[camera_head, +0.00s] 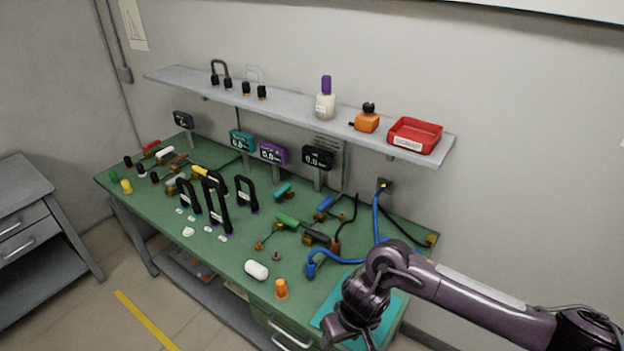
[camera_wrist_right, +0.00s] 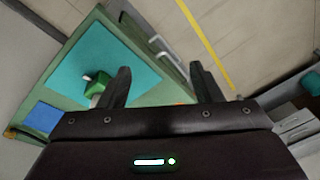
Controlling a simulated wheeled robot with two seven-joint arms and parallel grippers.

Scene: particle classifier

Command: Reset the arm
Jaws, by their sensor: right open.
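My right arm (camera_head: 480,293) reaches in from the right in the head view, over the right end of the green workbench (camera_head: 225,255). Its end hangs over a teal mat (camera_head: 387,322) and hides part of it. In the right wrist view my right gripper (camera_wrist_right: 163,77) has its two dark fingers apart, with nothing between them. Below it there are the teal mat and a small green object with a pale part (camera_wrist_right: 97,83), lying on the mat to the left of the fingers. My left gripper is in neither view.
Black handles (camera_head: 215,205), meters (camera_head: 272,152) and several coloured parts crowd the bench. An orange piece (camera_head: 281,289) and a white capsule (camera_head: 256,270) lie near its front edge. A shelf holds a red tray (camera_head: 414,135).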

